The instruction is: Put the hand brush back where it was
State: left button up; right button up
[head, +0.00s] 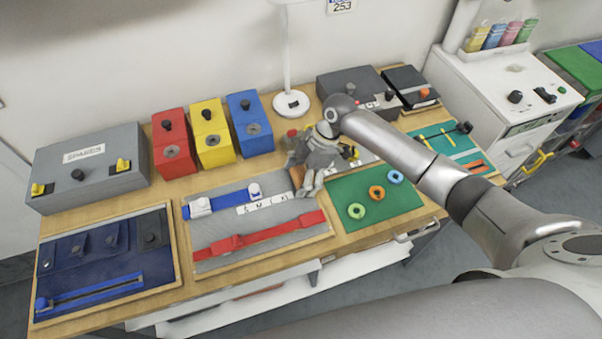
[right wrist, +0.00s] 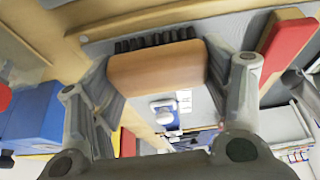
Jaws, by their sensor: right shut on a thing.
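The hand brush (right wrist: 157,70) has a light wooden back and a row of black bristles, and it fills the upper middle of the right wrist view. My right gripper (head: 305,180) is shut on it, with one finger on either side of the wooden back. In the head view the gripper is above the bench, between the grey mat with the belts and the green mat. There the brush is mostly hidden by the gripper. I cannot tell whether the brush touches the bench. My left gripper is not in view.
The grey mat (head: 215,240) holds a blue and a red belt. The green mat (head: 345,220) holds several coloured rings. Red (head: 173,155), yellow (head: 212,145) and blue (head: 250,135) boxes and a lamp (head: 291,104) stand behind. A grey spares box (head: 90,170) is at left.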

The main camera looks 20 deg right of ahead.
jog(key=o, duration=0.5)
jog(key=shift+f, duration=0.15)
jog(key=shift+c, duration=0.2)
jog(key=o, duration=0.5)
jog(key=shift+c, duration=0.2)
jog(key=shift+r, duration=0.3)
jog(key=shift+d+r, duration=0.25)
jog(key=shift+r, duration=0.05)
jog(key=b+v, duration=0.2)
jog(key=v, duration=0.9)
jog(key=shift+a, duration=0.1)
